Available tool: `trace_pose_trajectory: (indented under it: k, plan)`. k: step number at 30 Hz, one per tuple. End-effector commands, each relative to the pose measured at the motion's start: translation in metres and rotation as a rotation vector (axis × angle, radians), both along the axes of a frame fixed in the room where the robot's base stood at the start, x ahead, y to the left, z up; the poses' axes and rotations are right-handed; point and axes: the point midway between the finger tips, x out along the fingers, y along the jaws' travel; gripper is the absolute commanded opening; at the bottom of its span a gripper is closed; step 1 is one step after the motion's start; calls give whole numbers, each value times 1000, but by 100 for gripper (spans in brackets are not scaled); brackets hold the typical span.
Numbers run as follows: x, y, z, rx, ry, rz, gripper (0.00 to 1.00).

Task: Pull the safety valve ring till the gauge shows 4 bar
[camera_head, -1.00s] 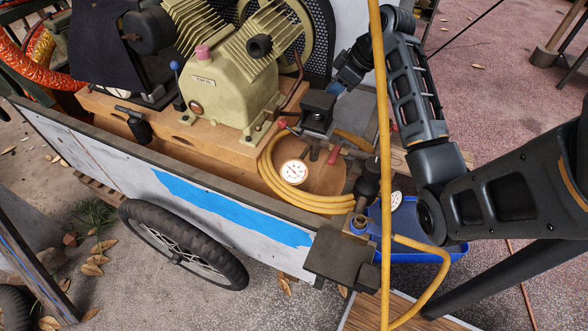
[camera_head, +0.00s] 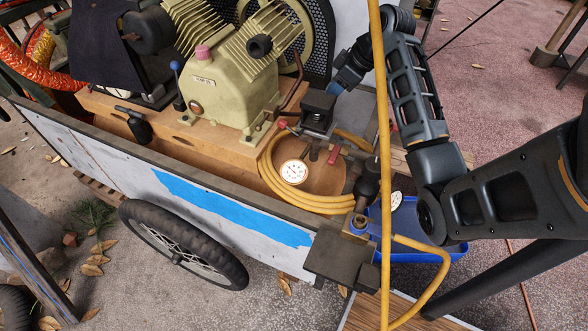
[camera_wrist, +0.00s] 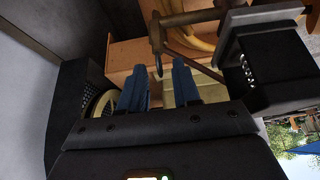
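My gripper (camera_head: 337,88) reaches down from the upper right, beside a black box (camera_head: 318,105) at the compressor's right end. In the wrist view its two blue fingers (camera_wrist: 160,85) are apart. A thin dark loop (camera_wrist: 158,65), possibly the safety valve ring, hangs below a brass fitting (camera_wrist: 190,17) near the gap between the fingertips. I cannot tell whether it touches them. The black box (camera_wrist: 265,65) stands close to the right of the fingers. A white round gauge (camera_head: 294,172) faces up inside the cart; its needle is too small to read.
A coil of yellow hose (camera_head: 272,178) surrounds the gauge, and a yellow hose (camera_head: 382,110) runs upright before my arm. The green compressor (camera_head: 225,90) is left of the gripper.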

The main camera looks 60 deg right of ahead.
Motion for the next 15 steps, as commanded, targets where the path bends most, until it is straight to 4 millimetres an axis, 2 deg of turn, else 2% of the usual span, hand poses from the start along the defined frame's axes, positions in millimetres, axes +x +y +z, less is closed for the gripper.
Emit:
trace_pose_trajectory:
  k: [4, 15]
  plan:
    - [0, 0, 0, 1, 0, 0, 45]
    - [0, 0, 6, 1, 0, 0, 45]
